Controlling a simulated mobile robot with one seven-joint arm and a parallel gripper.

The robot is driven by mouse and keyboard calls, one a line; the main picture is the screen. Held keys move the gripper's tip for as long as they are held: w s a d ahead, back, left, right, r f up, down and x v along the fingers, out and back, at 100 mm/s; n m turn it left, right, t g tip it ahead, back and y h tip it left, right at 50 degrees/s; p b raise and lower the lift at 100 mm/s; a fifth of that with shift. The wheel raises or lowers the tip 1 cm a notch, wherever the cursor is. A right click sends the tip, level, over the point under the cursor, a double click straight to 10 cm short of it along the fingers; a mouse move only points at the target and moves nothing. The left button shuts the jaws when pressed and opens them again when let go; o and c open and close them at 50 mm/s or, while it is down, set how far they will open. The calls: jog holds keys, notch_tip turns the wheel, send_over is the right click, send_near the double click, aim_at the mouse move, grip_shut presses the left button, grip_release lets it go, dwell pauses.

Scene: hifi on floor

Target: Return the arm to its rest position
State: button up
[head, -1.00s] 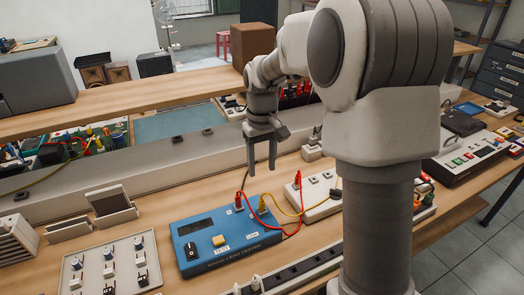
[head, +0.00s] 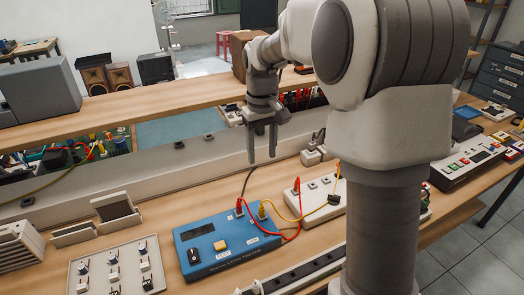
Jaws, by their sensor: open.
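My gripper (head: 262,143) hangs with its fingers pointing down above the workbench (head: 150,219), behind the blue tester box. The fingers are apart, with nothing between them. My arm reaches out from the right and bends down at the wrist. The blue tester box (head: 227,243) stands on the bench with a red and a yellow lead plugged into its right side. The leads run to a white socket box (head: 318,200). My gripper is clear of both boxes.
A raised wooden shelf (head: 130,103) runs behind my gripper, with a brown box (head: 243,50) on it. A grey switch panel (head: 118,268) lies at the front left. A black power strip (head: 300,272) lies in front of the tester. A device with buttons (head: 470,162) stands at right.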

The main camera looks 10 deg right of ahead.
jog(key=shift+r+p, duration=0.35)
jog(key=shift+r, duration=0.3)
jog(key=s+r+m+t, duration=0.1)
jog(key=s+r, duration=0.3)
jog(key=s, duration=0.2)
jog(key=s+r+t, duration=0.2)
jog(key=s+r, duration=0.1)
jog(key=s, duration=0.3)
jog(key=s+m+t, duration=0.1)
jog(key=s+t, duration=0.1)
jog(key=s, duration=1)
jog(key=shift+s+f+t, duration=0.2)
jog(key=shift+f+t, duration=0.1)
jog(key=shift+f, duration=0.1)
